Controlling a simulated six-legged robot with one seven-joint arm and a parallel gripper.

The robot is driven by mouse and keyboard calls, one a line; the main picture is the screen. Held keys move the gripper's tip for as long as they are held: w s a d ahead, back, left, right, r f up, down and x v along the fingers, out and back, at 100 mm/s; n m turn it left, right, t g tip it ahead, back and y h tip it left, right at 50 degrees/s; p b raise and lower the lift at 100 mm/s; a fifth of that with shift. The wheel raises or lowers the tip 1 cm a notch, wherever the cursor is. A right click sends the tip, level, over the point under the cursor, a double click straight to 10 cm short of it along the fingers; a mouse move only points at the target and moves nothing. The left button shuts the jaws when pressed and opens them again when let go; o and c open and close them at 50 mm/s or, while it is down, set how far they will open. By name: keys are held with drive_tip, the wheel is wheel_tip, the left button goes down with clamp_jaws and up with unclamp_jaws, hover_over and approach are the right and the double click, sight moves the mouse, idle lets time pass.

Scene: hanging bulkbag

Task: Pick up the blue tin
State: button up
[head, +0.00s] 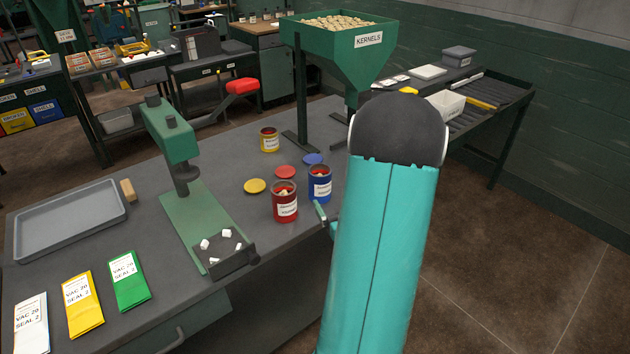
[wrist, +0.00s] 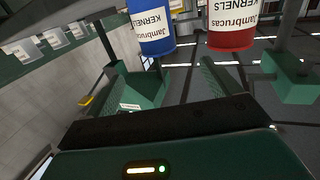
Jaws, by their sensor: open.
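The blue tin (head: 320,187) stands upright on the grey workbench, open at the top, with a white label and reddish contents. A red tin (head: 285,205) stands close to its left. My gripper is mostly hidden behind my teal arm in the head view; one finger (head: 320,213) shows just in front of the blue tin. In the wrist view, which is upside down, my open gripper (wrist: 165,65) has nothing between its fingers. The blue tin (wrist: 151,28) lies ahead between the finger directions, and the red tin (wrist: 231,25) is to the right. Exact clearance cannot be told.
A yellow tin (head: 269,141) and loose red, blue and yellow lids (head: 255,186) lie behind the tins. A green press (head: 185,170) stands left, and the green kernels hopper (head: 345,50) behind. A grey tray (head: 70,222) and bags (head: 130,280) occupy the bench's left.

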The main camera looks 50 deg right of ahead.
drive_tip(key=x, duration=0.8)
drive_tip(key=shift+w+d, duration=0.25)
drive_tip(key=shift+w, duration=0.05)
drive_tip(key=x, duration=0.5)
drive_tip(key=shift+s+d+r, duration=0.1)
drive_tip(key=shift+r, duration=0.25)
drive_tip(key=c, duration=1.5)
drive_tip(key=shift+r, duration=0.55)
wheel_tip(320, 180, up, 8)
hover_over(323, 180)
drive_tip(key=a, duration=0.3)
drive_tip(key=s+a+r, duration=0.4)
drive_tip(key=s+a, duration=0.2)
